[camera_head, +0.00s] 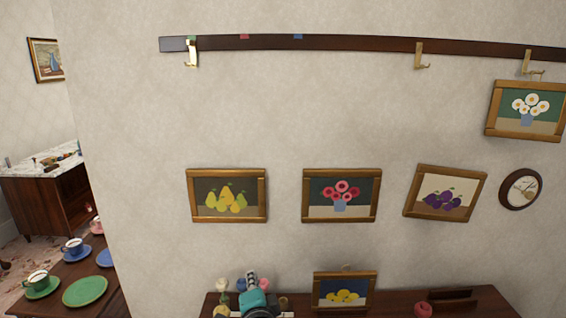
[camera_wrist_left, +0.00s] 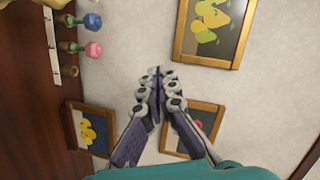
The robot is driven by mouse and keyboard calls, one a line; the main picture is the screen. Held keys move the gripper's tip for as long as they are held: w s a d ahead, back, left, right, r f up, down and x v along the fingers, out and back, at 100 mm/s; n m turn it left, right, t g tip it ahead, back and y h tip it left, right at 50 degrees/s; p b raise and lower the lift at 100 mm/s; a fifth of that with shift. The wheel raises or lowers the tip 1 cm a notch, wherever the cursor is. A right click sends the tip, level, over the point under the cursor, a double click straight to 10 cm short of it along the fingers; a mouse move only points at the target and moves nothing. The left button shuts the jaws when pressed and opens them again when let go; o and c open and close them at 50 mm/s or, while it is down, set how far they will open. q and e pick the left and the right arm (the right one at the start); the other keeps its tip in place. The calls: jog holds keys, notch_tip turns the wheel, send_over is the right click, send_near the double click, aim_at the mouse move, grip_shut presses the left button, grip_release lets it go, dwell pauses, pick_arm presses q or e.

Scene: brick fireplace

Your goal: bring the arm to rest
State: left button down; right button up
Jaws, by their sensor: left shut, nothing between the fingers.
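My left gripper (camera_head: 252,279) shows at the bottom of the head view, low in front of the shelf, with its teal wrist below it. In the left wrist view its two fingers (camera_wrist_left: 158,76) meet at the tips, shut and empty. It holds nothing and stands apart from the framed pictures behind it. My right gripper is in neither view.
Pear (camera_head: 227,195), flower (camera_head: 341,195) and tilted plum (camera_head: 445,193) pictures hang above. A hook rail (camera_head: 340,43) runs along the top.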

pick_arm(q)
jog(key=s+a+f+n+g, duration=0.5)
jog(key=s+a+f+n, duration=0.15)
jog(key=s+a, duration=0.4)
jog(key=s+f+n+g+h, duration=0.3)
jog(key=s+f+n, duration=0.2)
jog(key=s, duration=0.6)
jog(key=shift+s+f+n, duration=0.25)
jog(key=shift+s+n, duration=0.05)
jog(key=shift+n, duration=0.25)
